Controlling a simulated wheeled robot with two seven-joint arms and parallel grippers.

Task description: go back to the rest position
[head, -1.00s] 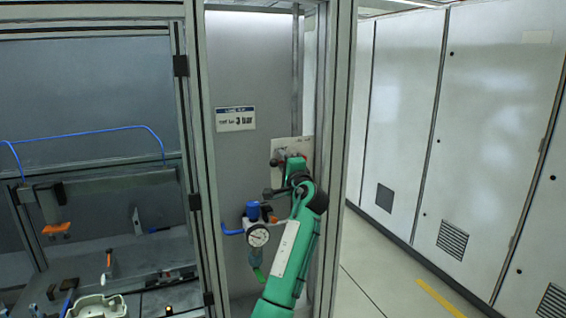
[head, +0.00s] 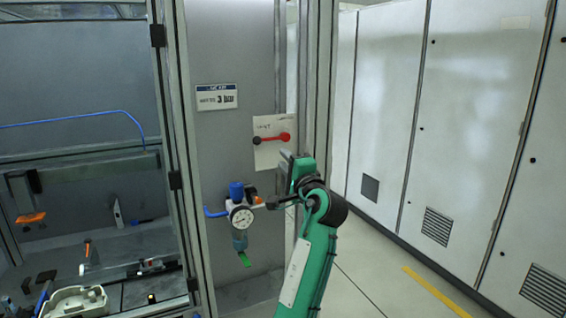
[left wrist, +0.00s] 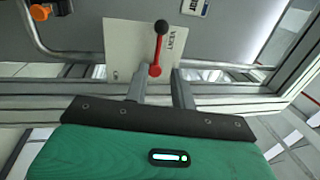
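My left gripper (head: 286,160) is in front of the grey cabinet panel, just below and to the right of a white plate with a red lever (head: 271,138). The lever lies nearly level, with a black knob at its left end and a red knob at its right end. In the left wrist view the two fingers (left wrist: 159,86) stand apart with nothing between them. The lever (left wrist: 158,50) shows beyond the fingertips, apart from them. My right gripper is in neither view.
A pressure gauge (head: 242,217) with a blue-topped regulator (head: 236,190) sits left of my left arm. Aluminium posts (head: 314,110) frame the panel on the right. A workbench with a cream tray (head: 76,303) is at left. Open floor (head: 375,280) lies right, before white cabinets (head: 470,120).

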